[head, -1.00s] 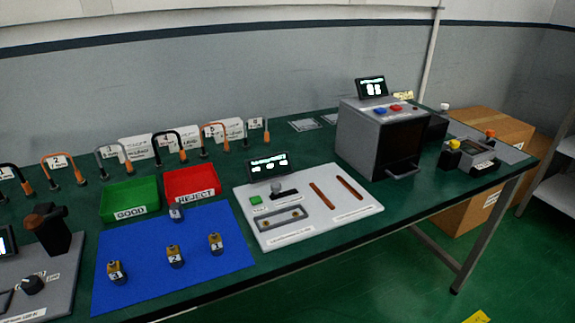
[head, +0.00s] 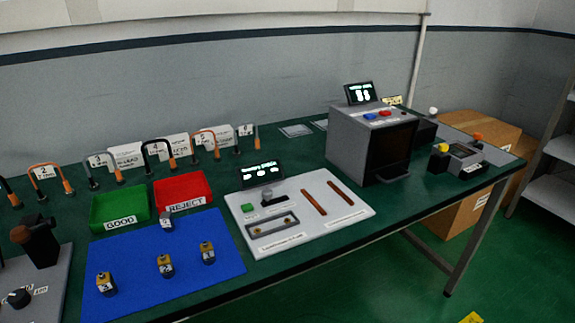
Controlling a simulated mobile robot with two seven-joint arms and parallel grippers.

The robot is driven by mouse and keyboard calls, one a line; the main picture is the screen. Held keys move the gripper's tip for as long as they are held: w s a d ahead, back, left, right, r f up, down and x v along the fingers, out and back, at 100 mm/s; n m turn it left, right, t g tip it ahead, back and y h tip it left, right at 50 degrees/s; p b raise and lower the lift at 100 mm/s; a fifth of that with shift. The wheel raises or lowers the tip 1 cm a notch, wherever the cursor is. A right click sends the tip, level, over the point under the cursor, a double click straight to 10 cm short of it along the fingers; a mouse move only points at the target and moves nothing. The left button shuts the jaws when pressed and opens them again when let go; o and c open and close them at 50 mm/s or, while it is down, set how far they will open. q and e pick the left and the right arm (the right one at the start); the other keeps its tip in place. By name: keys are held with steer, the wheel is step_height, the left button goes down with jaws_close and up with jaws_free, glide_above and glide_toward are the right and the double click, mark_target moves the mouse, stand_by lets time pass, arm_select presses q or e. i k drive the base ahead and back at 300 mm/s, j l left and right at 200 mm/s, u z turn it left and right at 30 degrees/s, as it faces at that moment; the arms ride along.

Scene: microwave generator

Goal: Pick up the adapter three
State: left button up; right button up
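Adapter three (head: 105,284) stands on the blue mat (head: 200,292) near its front left corner. It is a small dark body with a brass-coloured top and a white label that reads 3 in the earlier head view. Two similar adapters stand to its right: one labelled 2 (head: 165,266) and one that looks labelled 1 (head: 208,253). A greyer labelled piece (head: 166,220) stands at the back of the mat, by the bins. Nothing touches adapter three. Neither of my grippers shows in the head view.
A green GOOD bin (head: 119,207) and a red REJECT bin (head: 182,190) stand behind the mat. A white panel (head: 345,212) lies to the right, with a grey box-shaped device (head: 372,150) beyond it. A dark handled tool (head: 38,240) stands left of the mat.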

mark_target(105, 284)
steer(key=u, duration=1.4)
